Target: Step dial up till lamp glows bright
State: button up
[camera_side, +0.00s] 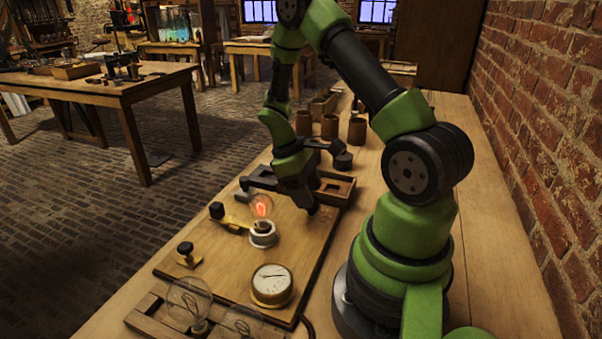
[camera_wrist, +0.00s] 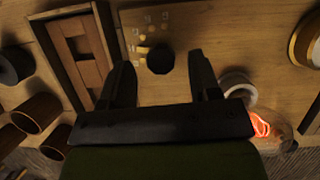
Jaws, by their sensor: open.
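The lamp (camera_side: 262,206) stands in a white socket on the wooden board (camera_side: 225,275), with an orange-red glowing filament. Its glow also shows at the lower right of the wrist view (camera_wrist: 261,126). The dial's black knob (camera_wrist: 160,60) shows in the wrist view, with brass contacts (camera_wrist: 142,38) beside it. My gripper (camera_wrist: 163,70) is open, with one finger on each side of the knob in that view; I cannot tell whether they touch it. In the side view my gripper (camera_side: 281,197) is low over the board's far end, hiding the dial.
A round gauge (camera_side: 272,284) sits at the board's near end. A brass switch (camera_side: 232,218) is beside the lamp, and a black-topped terminal (camera_side: 186,253) is nearer. Brown jars (camera_side: 330,126) stand behind; a wooden box (camera_side: 335,188) is close by.

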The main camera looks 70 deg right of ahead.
jog(key=v, duration=0.8)
jog(key=shift+r, duration=0.15)
jog(key=a+r+m+t, duration=0.2)
jog(key=a+r+t, duration=0.3)
jog(key=a+r, duration=0.45)
jog(key=s+a+r+m+t+y, duration=0.2)
jog(key=s+a+r+t, duration=0.4)
jog(key=s+a+r, duration=0.2)
jog(key=shift+a+m+t, duration=0.4)
jog(key=shift+d+f, duration=0.1)
dwell(1.2)
